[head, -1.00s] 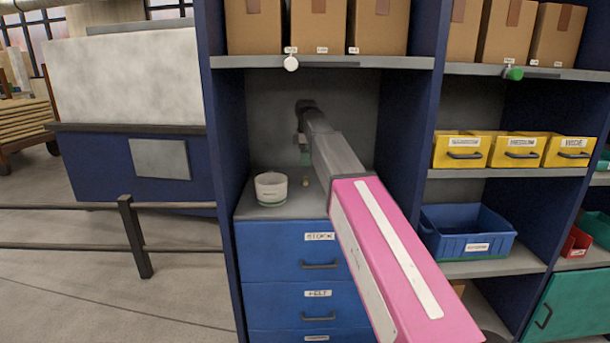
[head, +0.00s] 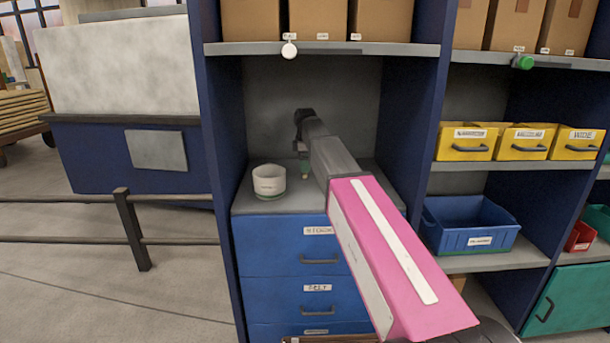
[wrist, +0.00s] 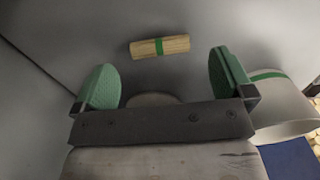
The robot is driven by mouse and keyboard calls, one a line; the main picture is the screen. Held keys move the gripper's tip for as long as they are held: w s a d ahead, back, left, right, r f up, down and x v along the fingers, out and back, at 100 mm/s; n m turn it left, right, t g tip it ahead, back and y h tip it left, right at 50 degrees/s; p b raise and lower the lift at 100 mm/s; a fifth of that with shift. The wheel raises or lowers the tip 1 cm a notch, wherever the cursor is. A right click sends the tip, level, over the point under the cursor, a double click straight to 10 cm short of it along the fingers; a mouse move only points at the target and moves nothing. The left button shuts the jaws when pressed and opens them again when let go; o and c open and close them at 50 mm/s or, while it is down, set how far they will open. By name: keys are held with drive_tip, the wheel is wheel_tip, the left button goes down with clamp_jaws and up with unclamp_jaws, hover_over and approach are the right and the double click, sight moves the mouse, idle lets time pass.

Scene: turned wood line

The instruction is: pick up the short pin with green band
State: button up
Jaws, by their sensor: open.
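The short pin with the green band (wrist: 160,46) is a pale wooden cylinder with a green stripe around its middle. It lies on its side on the grey surface in the wrist view, ahead of my gripper. My gripper (wrist: 164,82) is open, its two green pads spread wide, with the pin beyond them and roughly centred across the gap. Nothing is held between the pads. In the head view my gripper (head: 305,164) points down inside the shelf bay, and I cannot make out the pin there.
A white cup with a green band (head: 269,181) stands left of my gripper; in the wrist view the cup (wrist: 283,108) is close beside the right pad. Blue drawers (head: 290,248) are below. Bay walls stand on both sides. A rounded shape (wrist: 152,99) is partly hidden behind my gripper's palm.

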wheel_tip(320, 180, down, 4)
drive_tip(key=shift+r, duration=0.25)
drive_tip(key=c, duration=1)
drive_tip(key=shift+r, duration=0.15)
